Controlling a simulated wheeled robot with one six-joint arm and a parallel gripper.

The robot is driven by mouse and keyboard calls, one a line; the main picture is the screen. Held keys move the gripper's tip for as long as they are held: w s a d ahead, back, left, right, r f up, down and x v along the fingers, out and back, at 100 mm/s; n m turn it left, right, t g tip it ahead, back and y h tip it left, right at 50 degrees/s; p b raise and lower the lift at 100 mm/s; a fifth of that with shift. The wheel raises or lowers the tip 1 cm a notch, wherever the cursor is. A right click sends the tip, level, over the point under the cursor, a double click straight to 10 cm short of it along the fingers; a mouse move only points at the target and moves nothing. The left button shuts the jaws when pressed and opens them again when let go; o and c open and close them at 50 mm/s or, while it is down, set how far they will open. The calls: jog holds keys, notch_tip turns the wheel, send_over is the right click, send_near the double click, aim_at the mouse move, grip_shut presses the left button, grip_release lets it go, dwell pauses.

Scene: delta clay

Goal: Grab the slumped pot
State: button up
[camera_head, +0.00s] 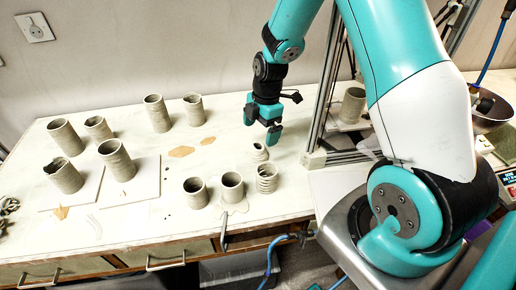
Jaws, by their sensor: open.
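Several grey clay pots stand on a pale worktable (130,225). A pot with a torn, uneven rim (65,177) stands on a board at left. Another pot (232,188) has a spread of pale clay around its base. I cannot tell for certain which is the slumped pot.
A ridged pot (267,179) and a plain pot (195,193) stand near the front edge. Two pots (157,114) stand at the back. A metal frame (319,110) rises right of my gripper. Free tabletop lies around the middle.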

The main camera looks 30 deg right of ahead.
aim_at(258, 144)
jog(key=f, duration=0.2)
jog(key=f+p, duration=0.1)
jog(key=f, duration=0.2)
jog(key=a+f, duration=0.1)
jog(key=f, duration=0.1)
jog(key=shift+a+f, duration=0.1)
jog(key=shift+f, duration=0.25)
jog(key=shift+c, duration=0.5)
jog(key=c, duration=0.9)
